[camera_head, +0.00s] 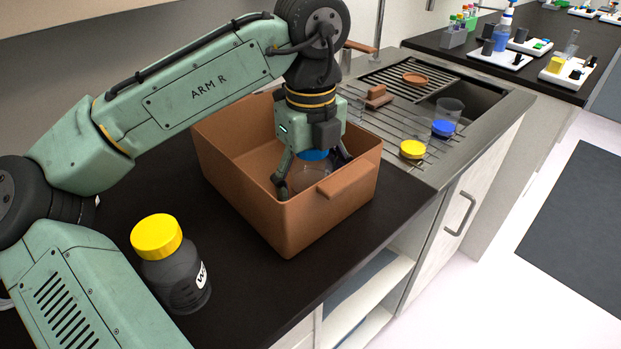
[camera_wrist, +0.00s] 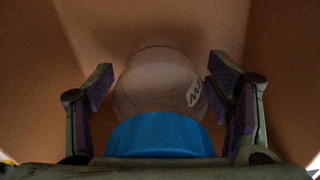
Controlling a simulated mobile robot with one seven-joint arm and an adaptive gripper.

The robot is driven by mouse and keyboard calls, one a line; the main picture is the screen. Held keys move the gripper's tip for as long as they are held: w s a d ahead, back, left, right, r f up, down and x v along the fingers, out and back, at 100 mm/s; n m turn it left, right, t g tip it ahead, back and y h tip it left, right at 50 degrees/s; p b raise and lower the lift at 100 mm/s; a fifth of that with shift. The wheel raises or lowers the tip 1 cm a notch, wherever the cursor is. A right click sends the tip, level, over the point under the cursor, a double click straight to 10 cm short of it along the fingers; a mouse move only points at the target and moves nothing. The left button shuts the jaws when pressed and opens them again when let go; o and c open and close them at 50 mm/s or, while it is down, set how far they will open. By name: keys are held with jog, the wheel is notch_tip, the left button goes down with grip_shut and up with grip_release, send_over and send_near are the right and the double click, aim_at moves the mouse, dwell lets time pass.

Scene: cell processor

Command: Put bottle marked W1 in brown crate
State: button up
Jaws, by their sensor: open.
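A clear bottle with a blue lid (camera_head: 310,181) is inside the brown crate (camera_head: 236,197). In the wrist view the bottle (camera_wrist: 150,82) shows a white label, partly turned away, with marks that look like a W or M and one more stroke. My gripper (camera_head: 314,172) reaches down into the crate. Its fingers are open, one on each side of the bottle, with gaps visible between them and the bottle in the wrist view (camera_wrist: 160,84). The bottle's base is hidden by the crate wall in the head view.
A dark bottle with a yellow lid (camera_head: 172,268) stands on the black counter left of the crate, its label partly readable as W. Right of the crate is a sink with a rack (camera_head: 385,115), holding yellow-lidded and blue-lidded items. Counter in front of the crate is clear.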

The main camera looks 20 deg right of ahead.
notch_tip(320, 180, up, 12)
jog(key=shift+r+p, duration=0.2)
jog(key=shift+p, duration=0.25)
